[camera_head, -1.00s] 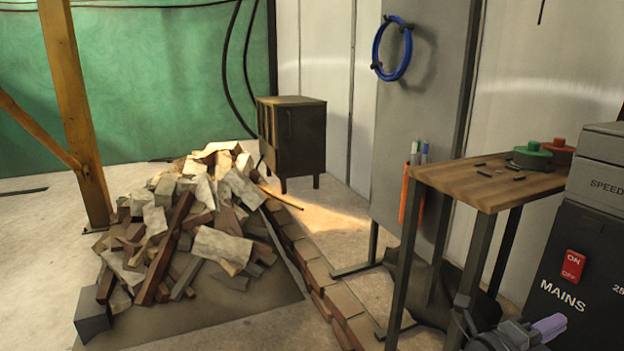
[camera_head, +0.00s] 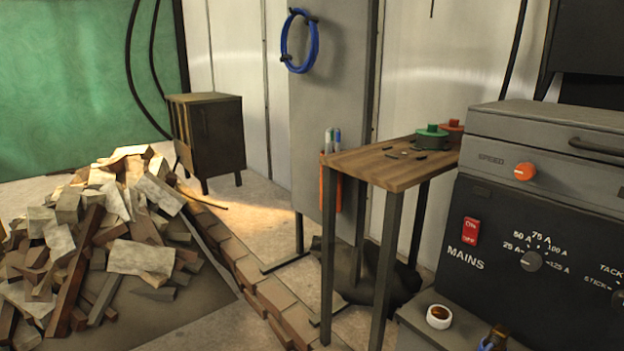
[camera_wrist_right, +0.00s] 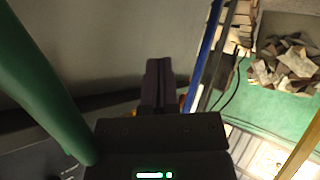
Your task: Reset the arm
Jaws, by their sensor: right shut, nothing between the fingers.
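My right gripper (camera_wrist_right: 158,82) shows in the right wrist view, its dark fingers together with nothing between them. It points up the picture beside a large grey surface. A green tube-like shape (camera_wrist_right: 38,85) runs close along the left of that view, and I cannot tell what it is. In the head view no gripper is clearly seen. My left gripper is in neither view now.
A welding machine (camera_head: 465,285) with dials and a red MAINS switch (camera_head: 471,231) fills the right. A small wooden-topped table (camera_head: 375,168) stands left of it, holding reels. A rubble heap (camera_head: 95,235) and dark cabinet (camera_head: 207,135) are left. Bare floor (camera_head: 215,325) lies front centre.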

